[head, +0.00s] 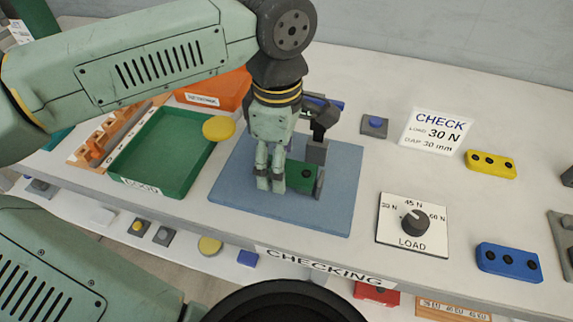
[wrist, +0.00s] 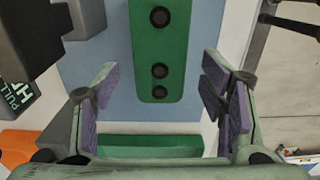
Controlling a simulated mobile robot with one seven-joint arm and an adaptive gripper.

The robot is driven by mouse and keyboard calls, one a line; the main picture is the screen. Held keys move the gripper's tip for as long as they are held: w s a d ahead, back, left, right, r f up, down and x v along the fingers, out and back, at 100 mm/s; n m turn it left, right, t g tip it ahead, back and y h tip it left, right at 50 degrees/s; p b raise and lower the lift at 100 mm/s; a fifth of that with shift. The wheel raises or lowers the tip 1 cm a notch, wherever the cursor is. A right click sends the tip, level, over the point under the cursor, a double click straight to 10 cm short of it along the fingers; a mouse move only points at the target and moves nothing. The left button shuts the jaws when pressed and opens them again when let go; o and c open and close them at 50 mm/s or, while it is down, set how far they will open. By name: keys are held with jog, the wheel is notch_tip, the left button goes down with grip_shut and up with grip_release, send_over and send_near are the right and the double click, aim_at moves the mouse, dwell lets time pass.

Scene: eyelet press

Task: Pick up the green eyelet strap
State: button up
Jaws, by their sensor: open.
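The green eyelet strap (head: 301,176) is at the grey check fixture (head: 318,152) on the blue mat (head: 235,195), partly hidden behind my fingers in the head view. In the wrist view the strap (wrist: 160,45) runs down from the top edge, with several dark holes showing. Its far end is cut off there. My gripper (head: 270,186) is pointing down at the strap's left end. In the wrist view my gripper (wrist: 160,76) is open, one finger on each side of the strap's near end, with gaps on both sides.
A green tray (head: 190,172) and an orange bin (head: 228,92) stand left of the mat. A yellow disc (head: 218,128) is near the tray. A load dial (head: 412,224), a yellow strap (head: 490,164) and a blue strap (head: 508,262) lie to the right. The mat's front is clear.

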jog(key=shift+f, duration=0.35)
jog(key=shift+c, duration=0.4)
jog(key=c, duration=1.1)
jog(key=shift+r, duration=0.15)
jog(key=shift+c, duration=0.2)
